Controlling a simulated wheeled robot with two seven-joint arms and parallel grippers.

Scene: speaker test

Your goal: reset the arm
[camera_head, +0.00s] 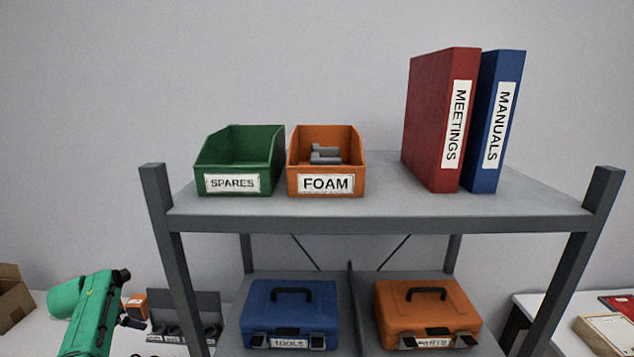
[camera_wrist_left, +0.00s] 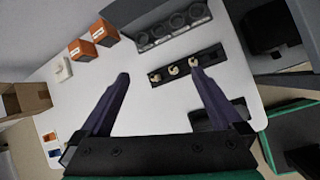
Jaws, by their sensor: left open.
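My left gripper shows in the left wrist view (camera_wrist_left: 158,80) with its two dark fingers spread wide and nothing between them. It is over a white table (camera_wrist_left: 95,95). In the head view my green left arm is at the lower left, and a small dark part of the left gripper (camera_head: 131,320) shows left of the shelf. My right gripper is in neither view.
A grey shelf (camera_head: 380,222) bears a green SPARES bin (camera_head: 240,150), an orange FOAM bin (camera_head: 326,183) and two binders. Tool cases stand below. On the white table are a grey holder (camera_wrist_left: 172,30), a black strip (camera_wrist_left: 186,68) with pale pieces, and orange boxes (camera_wrist_left: 82,49).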

